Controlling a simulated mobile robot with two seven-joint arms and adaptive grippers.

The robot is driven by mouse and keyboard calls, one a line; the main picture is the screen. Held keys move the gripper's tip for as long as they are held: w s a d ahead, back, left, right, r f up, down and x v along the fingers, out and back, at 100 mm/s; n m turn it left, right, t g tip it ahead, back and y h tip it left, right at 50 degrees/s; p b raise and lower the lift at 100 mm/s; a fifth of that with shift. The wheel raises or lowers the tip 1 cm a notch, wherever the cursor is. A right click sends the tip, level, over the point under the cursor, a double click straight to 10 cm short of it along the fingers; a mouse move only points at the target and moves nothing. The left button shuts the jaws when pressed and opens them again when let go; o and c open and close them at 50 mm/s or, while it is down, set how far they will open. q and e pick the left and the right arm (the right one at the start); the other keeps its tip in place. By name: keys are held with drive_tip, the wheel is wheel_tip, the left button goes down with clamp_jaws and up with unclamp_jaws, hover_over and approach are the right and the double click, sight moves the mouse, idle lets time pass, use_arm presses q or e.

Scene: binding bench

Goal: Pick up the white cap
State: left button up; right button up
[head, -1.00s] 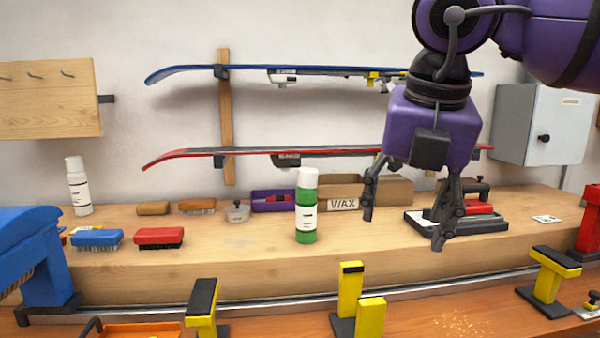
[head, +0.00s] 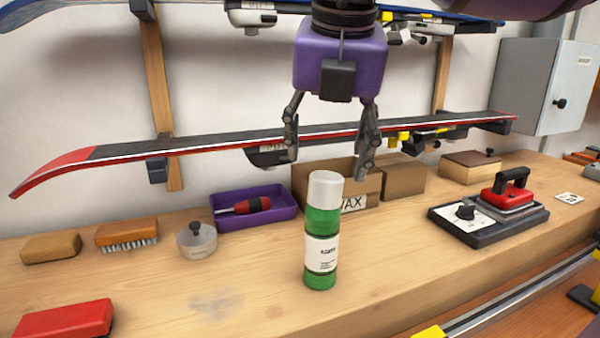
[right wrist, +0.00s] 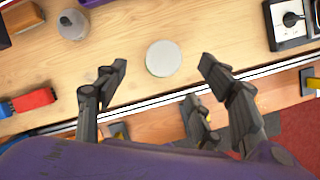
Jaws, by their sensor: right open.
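The white cap (head: 325,187) sits on top of a green bottle (head: 321,240) that stands upright on the wooden bench. In the right wrist view the cap (right wrist: 163,58) is seen from above as a pale disc, and it hides the bottle below. My right gripper (head: 328,160) is open and empty, pointing down above the bottle. In the right wrist view its fingertips (right wrist: 163,65) lie to either side of the cap, apart from it. My left gripper is not in view.
A cardboard WAX box (head: 352,190) and a purple tray (head: 254,204) with a red-handled tool stand behind the bottle. A small round tin (head: 197,241) stands left. A red iron (head: 507,193) rests on its base at right. Bench around the bottle is clear.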

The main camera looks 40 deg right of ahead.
sight(327, 177)
drive_tip(key=shift+f, duration=0.35)
drive_tip(key=shift+d+f, duration=0.15)
drive_tip(key=shift+f, duration=0.25)
drive_tip(key=x, duration=0.5)
drive_tip(key=shift+d+f, duration=0.15)
drive_tip(key=shift+f, duration=0.05)
drive_tip(key=shift+w+f, duration=0.1)
drive_tip(key=shift+f, duration=0.05)
drive_tip(key=c, duration=0.7)
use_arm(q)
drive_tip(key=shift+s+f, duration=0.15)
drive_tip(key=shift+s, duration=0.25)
use_arm(e)
drive_tip(key=shift+c, duration=1.1)
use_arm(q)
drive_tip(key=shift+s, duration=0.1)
